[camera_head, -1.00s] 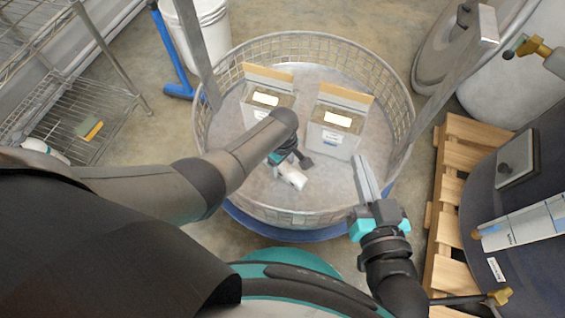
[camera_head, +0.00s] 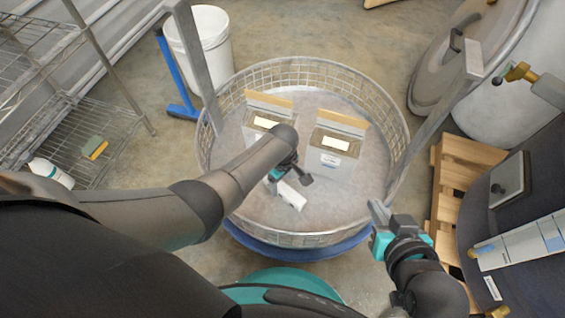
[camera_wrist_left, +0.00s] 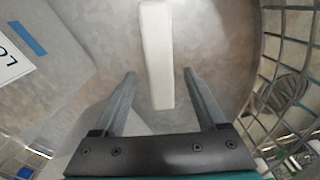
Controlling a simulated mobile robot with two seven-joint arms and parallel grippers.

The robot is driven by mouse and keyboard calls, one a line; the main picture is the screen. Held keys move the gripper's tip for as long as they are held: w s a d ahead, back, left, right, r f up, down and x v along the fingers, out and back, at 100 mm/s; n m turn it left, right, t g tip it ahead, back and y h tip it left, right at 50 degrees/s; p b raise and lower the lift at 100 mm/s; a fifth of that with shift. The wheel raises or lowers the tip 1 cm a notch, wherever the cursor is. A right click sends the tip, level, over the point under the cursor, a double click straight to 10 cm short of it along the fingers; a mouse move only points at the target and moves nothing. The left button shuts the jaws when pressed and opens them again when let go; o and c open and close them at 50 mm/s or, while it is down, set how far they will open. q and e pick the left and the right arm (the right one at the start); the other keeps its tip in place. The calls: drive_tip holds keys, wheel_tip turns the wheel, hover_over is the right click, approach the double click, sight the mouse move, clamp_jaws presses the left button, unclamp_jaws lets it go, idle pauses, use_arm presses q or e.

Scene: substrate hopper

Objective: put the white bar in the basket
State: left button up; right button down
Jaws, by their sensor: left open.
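The white bar (camera_head: 291,196) is inside the round wire basket (camera_head: 303,240), low over or on its grey floor; I cannot tell if it touches the floor. In the left wrist view the bar (camera_wrist_left: 156,50) runs away from me, its near end lying between the lines of the two fingers, with gaps on both sides. My left gripper (camera_head: 291,178) is open inside the basket, just above the bar; its fingers (camera_wrist_left: 159,78) show apart. My right gripper (camera_head: 376,210) is outside the basket's front right rim; how its fingers stand is unclear.
Two boxes with raised tan flaps, one on the left (camera_head: 252,136) and one on the right (camera_head: 330,160), stand in the basket. Grey posts rise beside the basket. A white bucket (camera_head: 205,50), a wire shelf (camera_head: 60,130) and a wooden pallet (camera_head: 450,190) surround it.

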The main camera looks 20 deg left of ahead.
sight(283, 186)
use_arm(q)
drive_tip(key=shift+r+p, duration=0.6)
drive_tip(key=shift+r, duration=0.3)
drive_tip(key=shift+r+p, duration=0.4)
drive_tip(key=shift+r, duration=0.15)
use_arm(e)
drive_tip(key=s+d+g+h, duration=0.2)
drive_tip(key=s+d+g, duration=0.2)
drive_tip(key=d, duration=0.1)
use_arm(q)
drive_tip(key=shift+r+p, duration=2.2)
drive_tip(key=shift+r, duration=0.75)
drive_tip(key=s+a+r+m+t, duration=0.1)
drive_tip(key=s+r+m, duration=0.2)
drive_tip(key=s+m, duration=0.4)
drive_tip(key=s+a+r+m+t, duration=0.2)
drive_tip(key=s+r+m, duration=0.1)
drive_tip(key=s+m, duration=0.5)
drive_tip(key=shift+s+a+t, duration=0.25)
drive_tip(key=shift+a+t, duration=0.05)
use_arm(e)
wheel_tip(283, 186, down, 7)
drive_tip(key=s+g, duration=0.1)
drive_tip(key=g, duration=0.1)
drive_tip(key=shift+s+d+f+h, duration=0.15)
drive_tip(key=shift+s+d+h, duration=0.05)
drive_tip(key=shift+d+h, duration=0.15)
